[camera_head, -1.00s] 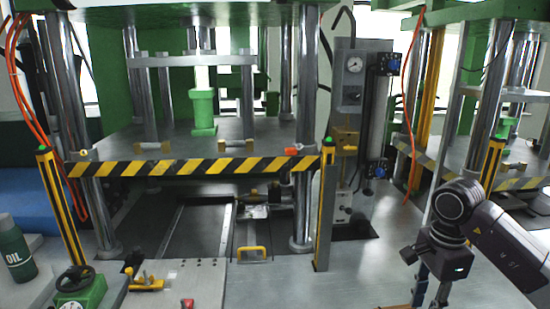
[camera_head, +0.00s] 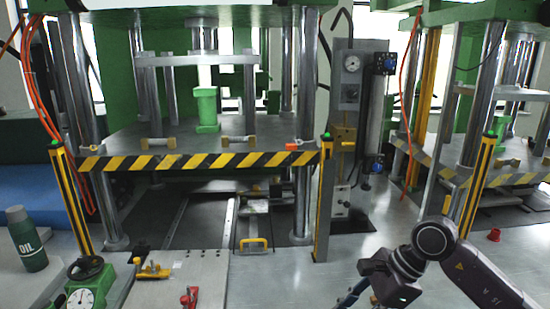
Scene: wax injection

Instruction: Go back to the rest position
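My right arm comes in from the lower right, and its gripper (camera_head: 352,293) hangs low near the bottom edge, over the grey floor. The gripper is partly cut off by the frame and its fingers are small and dark, so I cannot tell whether they are open or shut. I see nothing clearly held in it. My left arm and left gripper are not in view.
A press with a yellow-black striped bar (camera_head: 200,162) stands ahead, with a yellow handle (camera_head: 254,244) below. A green oil bottle (camera_head: 27,239), a gauge with a handwheel (camera_head: 84,285) and a red tool (camera_head: 190,297) are at the lower left.

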